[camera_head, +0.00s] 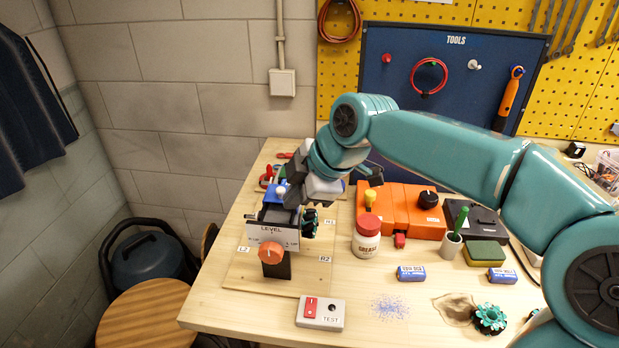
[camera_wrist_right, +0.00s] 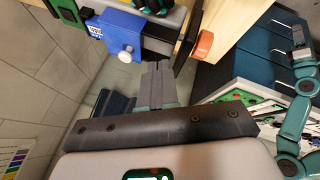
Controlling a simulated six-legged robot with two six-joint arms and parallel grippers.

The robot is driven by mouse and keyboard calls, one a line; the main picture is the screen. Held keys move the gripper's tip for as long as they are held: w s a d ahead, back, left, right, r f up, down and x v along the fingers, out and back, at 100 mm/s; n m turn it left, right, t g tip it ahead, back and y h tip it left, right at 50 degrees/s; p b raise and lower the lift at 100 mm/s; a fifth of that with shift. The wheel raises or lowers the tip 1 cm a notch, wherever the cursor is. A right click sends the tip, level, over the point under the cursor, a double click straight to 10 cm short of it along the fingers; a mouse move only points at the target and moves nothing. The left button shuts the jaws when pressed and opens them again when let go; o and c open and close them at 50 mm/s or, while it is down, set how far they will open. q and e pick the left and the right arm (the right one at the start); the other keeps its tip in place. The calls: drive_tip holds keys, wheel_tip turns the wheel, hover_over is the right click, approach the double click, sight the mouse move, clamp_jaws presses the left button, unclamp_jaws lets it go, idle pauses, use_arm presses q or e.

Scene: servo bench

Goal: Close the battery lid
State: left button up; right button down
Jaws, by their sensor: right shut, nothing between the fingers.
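My right gripper (camera_head: 294,194) is over the servo fixture at the left of the bench in the head view, its fingers pressed together and empty. In the right wrist view the shut fingertips (camera_wrist_right: 160,70) are just below and right of a blue block (camera_wrist_right: 128,28) with a white knob (camera_wrist_right: 127,51); a gap shows between them. The blue block (camera_head: 268,194) also shows left of the gripper in the head view. I cannot tell for certain which part is the battery lid or how far it stands open; the gripper hides part of the fixture.
The fixture's level plate (camera_head: 271,234) and orange knob (camera_head: 271,253) stand in front of the gripper. To the right are a grease jar (camera_head: 367,240), an orange case (camera_head: 402,207) and a test switch box (camera_head: 320,313). Bare bench lies left of the switch box.

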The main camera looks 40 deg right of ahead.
sight(278, 201)
drive_tip(key=w, duration=0.1)
drive_tip(key=w+d, duration=0.1)
drive_tip(key=w+f+p, duration=0.1)
drive_tip(key=shift+w+d, duration=0.1)
drive_tip(key=shift+d, duration=0.05)
drive_tip(key=shift+w+f, duration=0.1)
drive_tip(key=shift+w, duration=0.2)
drive_tip(key=shift+d, duration=0.1)
drive_tip(key=shift+w+d+p, duration=0.5)
drive_tip(key=shift+w+d, duration=0.4)
drive_tip(key=shift+d, duration=0.15)
drive_tip(key=shift+w+d, duration=0.3)
drive_tip(key=shift+d, duration=0.05)
drive_tip(key=shift+s+a, duration=0.1)
drive_tip(key=shift+a, duration=0.05)
